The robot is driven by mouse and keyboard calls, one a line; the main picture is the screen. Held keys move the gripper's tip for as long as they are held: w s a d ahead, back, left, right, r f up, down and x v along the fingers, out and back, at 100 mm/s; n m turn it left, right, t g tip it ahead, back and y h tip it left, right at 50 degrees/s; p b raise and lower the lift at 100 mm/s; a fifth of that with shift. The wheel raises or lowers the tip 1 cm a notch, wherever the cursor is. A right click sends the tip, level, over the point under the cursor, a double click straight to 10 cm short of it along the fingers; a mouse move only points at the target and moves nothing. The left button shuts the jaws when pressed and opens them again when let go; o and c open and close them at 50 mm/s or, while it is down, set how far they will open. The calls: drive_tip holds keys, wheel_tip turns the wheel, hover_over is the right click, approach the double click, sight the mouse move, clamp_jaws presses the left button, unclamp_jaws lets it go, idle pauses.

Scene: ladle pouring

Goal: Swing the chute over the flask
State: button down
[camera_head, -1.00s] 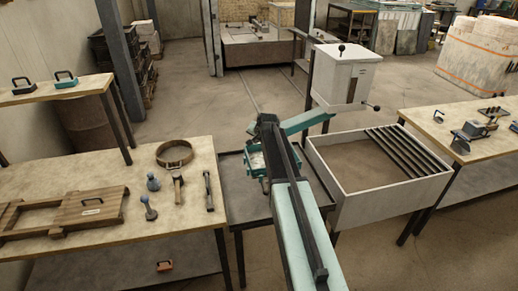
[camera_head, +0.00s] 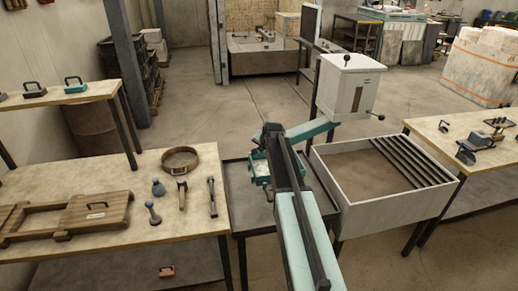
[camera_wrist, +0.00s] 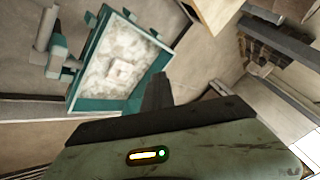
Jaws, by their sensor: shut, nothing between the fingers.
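The chute (camera_head: 313,129) is a teal trough that slopes down to the left from under the white hopper (camera_head: 347,83). Its lower end is next to my arm and partly hidden by it. The flask (camera_head: 261,169) is a teal open frame with pale sand, on the dark stand left of the sand bin. My arm covers its right side. In the wrist view the flask (camera_wrist: 84,78) shows at upper left, tilted in the picture. My gripper (camera_wrist: 156,88) is shut and empty, beside the flask in that view. In the head view its fingertips are hidden behind my arm.
A grey-walled sand bin (camera_head: 332,190) with dark slats stands right of the flask. A wooden worktable (camera_head: 110,172) with a sieve ring (camera_head: 180,160), mallet and other tools is at left. Another table (camera_head: 485,160) is at right. Open floor lies behind.

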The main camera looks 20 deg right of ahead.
drive_tip(key=s+a+r+p, duration=0.5)
drive_tip(key=s+r+p, duration=0.1)
drive_tip(key=r+p, duration=0.1)
drive_tip(key=shift+s+a+r+p, duration=0.2)
drive_tip(key=shift+s+a+p, duration=0.1)
drive_tip(key=shift+a, duration=0.05)
drive_tip(key=s+a+f+n+g+y+b, duration=0.1)
drive_tip(key=s+a+f+b, duration=0.25)
drive_tip(key=a, duration=0.35)
drive_tip(key=s+a+f+n+g+b, duration=0.1)
drive_tip(key=s+a+f+n+b, duration=0.1)
drive_tip(key=s+a+f, duration=0.3)
drive_tip(key=s+a+f+n+g, duration=0.2)
drive_tip(key=s+n+g, duration=0.1)
drive_tip(key=s, duration=0.6)
drive_tip(key=s+a+f+n+g+b, duration=0.1)
drive_tip(key=s+a+n+g, duration=0.1)
drive_tip(key=s, duration=0.8)
drive_tip(key=shift+s+a+f+n+g, duration=0.3)
drive_tip(key=shift+a+f+n+g, duration=0.15)
drive_tip(key=shift+n, duration=0.55)
